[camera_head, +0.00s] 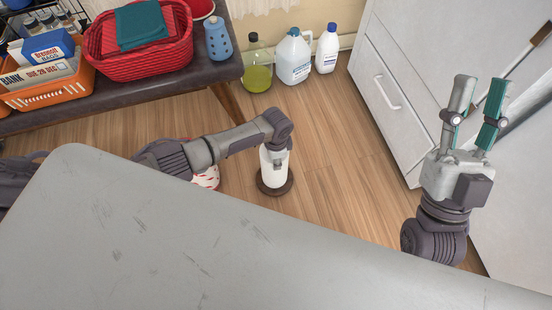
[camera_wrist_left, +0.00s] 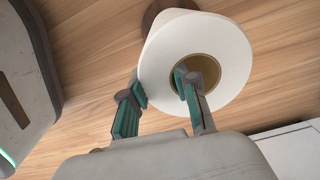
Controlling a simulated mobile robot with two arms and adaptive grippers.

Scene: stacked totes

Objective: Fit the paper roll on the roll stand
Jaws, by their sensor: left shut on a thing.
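The white paper roll (camera_head: 271,172) is held beneath my left gripper (camera_head: 275,152), low over the floor. In the left wrist view the roll (camera_wrist_left: 228,50) shows its brown cardboard core, and my left gripper (camera_wrist_left: 161,88) is shut on its wall, one finger in the core and the other outside. The roll stand's dark brown round base (camera_head: 276,190) is on the floor right under the roll; part of it shows in the left wrist view (camera_wrist_left: 156,12). I cannot tell whether the stand's post is inside the core. My right gripper (camera_head: 482,82) is open and empty, fingers up.
A grey scratched surface (camera_head: 170,240) fills the foreground. A dark bench (camera_head: 150,78) holds a red basket (camera_head: 150,62) and an orange basket (camera_head: 50,92). Several bottles stand by the wall, including a white-capped jug (camera_head: 293,62). White drawers (camera_head: 390,100) are at the right.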

